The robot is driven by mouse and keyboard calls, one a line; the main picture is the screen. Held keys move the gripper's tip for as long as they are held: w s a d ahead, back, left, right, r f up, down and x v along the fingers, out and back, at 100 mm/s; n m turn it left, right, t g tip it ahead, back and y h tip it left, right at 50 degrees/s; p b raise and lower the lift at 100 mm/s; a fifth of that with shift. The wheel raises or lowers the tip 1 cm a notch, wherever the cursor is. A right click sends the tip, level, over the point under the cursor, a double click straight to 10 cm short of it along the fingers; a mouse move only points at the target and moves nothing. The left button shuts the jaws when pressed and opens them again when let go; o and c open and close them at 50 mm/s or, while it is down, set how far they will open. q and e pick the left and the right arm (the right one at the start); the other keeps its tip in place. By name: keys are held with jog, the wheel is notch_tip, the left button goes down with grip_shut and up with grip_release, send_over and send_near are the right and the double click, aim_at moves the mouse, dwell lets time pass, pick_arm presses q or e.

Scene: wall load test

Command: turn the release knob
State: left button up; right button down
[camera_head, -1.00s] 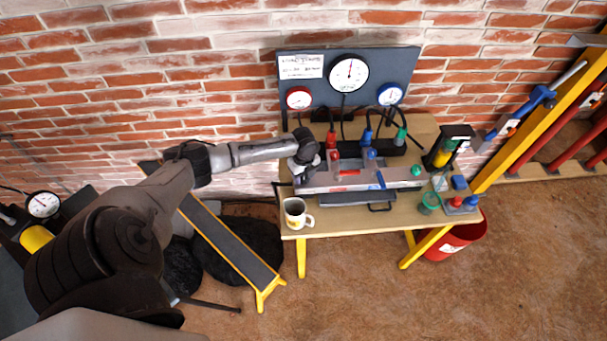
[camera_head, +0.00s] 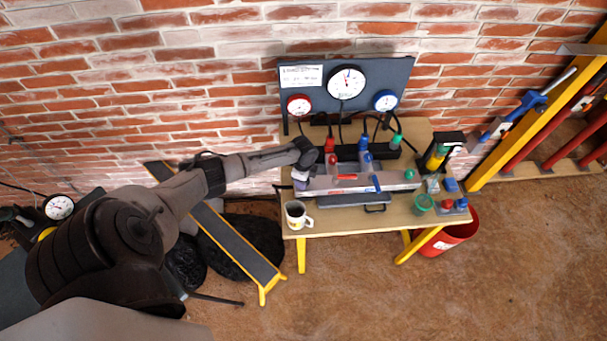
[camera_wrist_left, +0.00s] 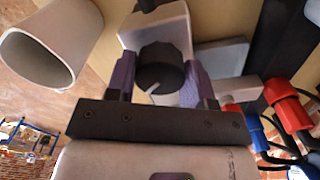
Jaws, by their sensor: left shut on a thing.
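The release knob (camera_wrist_left: 160,70) is black and round with a pale pointer line, on the end of a light grey block (camera_wrist_left: 160,28) in the left wrist view. My left gripper (camera_wrist_left: 161,82) has its purple-padded fingers on either side of the knob and is shut on it. In the head view the left gripper (camera_head: 300,180) is at the left end of the grey pump unit (camera_head: 345,185) on the bench; the knob is hidden there by the gripper. My right gripper is not in view.
A mug (camera_head: 296,214) stands on the wooden bench (camera_head: 340,222) just in front of my left gripper. A gauge panel (camera_head: 392,70) stands behind, with hoses (camera_head: 378,124) hanging from it. A green cup (camera_head: 423,203) and coloured fittings (camera_head: 449,205) are at the bench's right end.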

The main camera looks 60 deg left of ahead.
pick_arm(q)
jog(key=n+p, duration=0.1)
jog(key=n, duration=0.1)
jog(key=n+p, duration=0.2)
jog(key=n, duration=0.1)
jog(key=shift+r+n, duration=0.2)
jog(key=shift+n, duration=0.1)
jog(key=n+p, duration=0.2)
jog(key=shift+n, duration=0.4)
jog(key=shift+f+n+p, duration=0.1)
jog(key=shift+n+p, duration=0.2)
jog(key=shift+n, duration=0.8)
jog(key=o, duration=0.9)
jog(key=shift+f, duration=0.1)
jog(key=shift+o, duration=0.2)
notch_tip(320, 180, up, 14)
jog(key=p, duration=0.2)
